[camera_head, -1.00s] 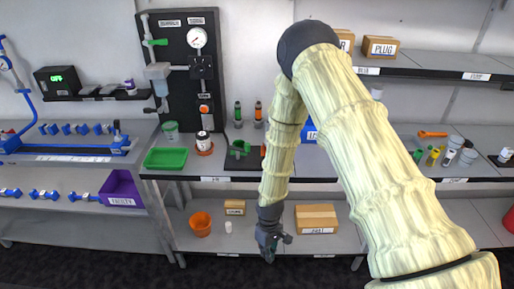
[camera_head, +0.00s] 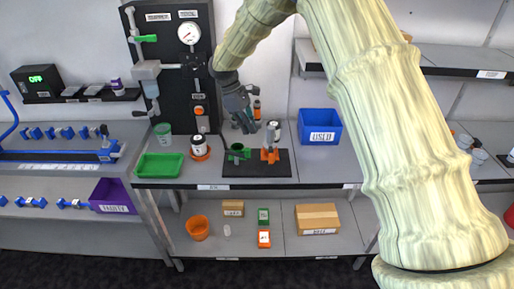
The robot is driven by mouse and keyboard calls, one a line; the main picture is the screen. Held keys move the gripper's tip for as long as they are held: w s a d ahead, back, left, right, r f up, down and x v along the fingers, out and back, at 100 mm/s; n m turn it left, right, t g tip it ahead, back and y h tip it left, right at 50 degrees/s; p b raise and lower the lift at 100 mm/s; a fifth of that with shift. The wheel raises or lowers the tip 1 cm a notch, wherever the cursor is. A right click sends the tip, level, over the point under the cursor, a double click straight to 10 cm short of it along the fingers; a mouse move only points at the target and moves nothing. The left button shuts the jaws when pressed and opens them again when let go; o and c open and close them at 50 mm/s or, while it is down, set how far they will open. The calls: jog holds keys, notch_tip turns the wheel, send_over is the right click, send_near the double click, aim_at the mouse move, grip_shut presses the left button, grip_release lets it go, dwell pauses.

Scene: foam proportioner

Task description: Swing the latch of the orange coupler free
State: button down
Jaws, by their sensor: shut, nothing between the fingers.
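The orange coupler (camera_head: 269,156) stands upright on the right part of a black base plate (camera_head: 250,171) on the bench, with a grey cylinder (camera_head: 270,133) rising from it. Its latch is too small to make out. A green coupler (camera_head: 237,152) stands to its left on the same plate. My gripper (camera_head: 246,125) points downward behind and to the upper left of the orange coupler in the picture. It looks shut and empty, and I see no contact with the coupler.
A black panel with a gauge (camera_head: 188,34) stands at the back left. A green tray (camera_head: 159,166), a white jar (camera_head: 198,146) and a blue bin (camera_head: 320,126) are on the bench. A cardboard box (camera_head: 317,218) and orange pot (camera_head: 198,228) sit on the lower shelf.

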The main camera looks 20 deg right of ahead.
jog(key=p+x, duration=0.1)
jog(key=x, duration=0.2)
jog(key=p+x, duration=0.1)
jog(key=x, duration=0.2)
jog(key=s+p+x, duration=0.1)
jog(key=x, duration=0.2)
jog(key=shift+s+d+f+p, duration=0.15)
jog(key=shift+d+p, duration=0.05)
jog(key=shift+p, duration=0.15)
